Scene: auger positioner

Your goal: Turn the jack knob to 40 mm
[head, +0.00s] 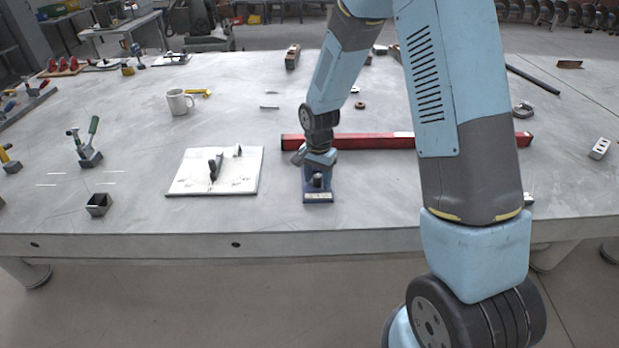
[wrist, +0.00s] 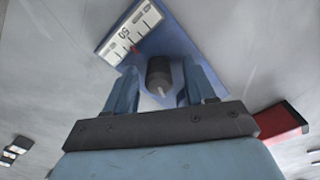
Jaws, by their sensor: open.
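The jack knob (wrist: 159,76) is a dark, ridged cylinder with a pale line on its top. It stands on the blue jack base (wrist: 185,45), beside a white scale (wrist: 128,30) with a red pointer mark; a 50 is readable, but the exact reading is not. My gripper (wrist: 158,92) is open, with one finger on each side of the knob and visible gaps. In the head view the knob (head: 317,180) and blue base (head: 318,197) sit near the table's front, below my gripper (head: 316,165), which partly hides them.
A red bar (head: 370,141) lies just behind the jack. A white board (head: 215,171) with a dark handle lies to the left. The table right of the jack is partly hidden by my arm.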

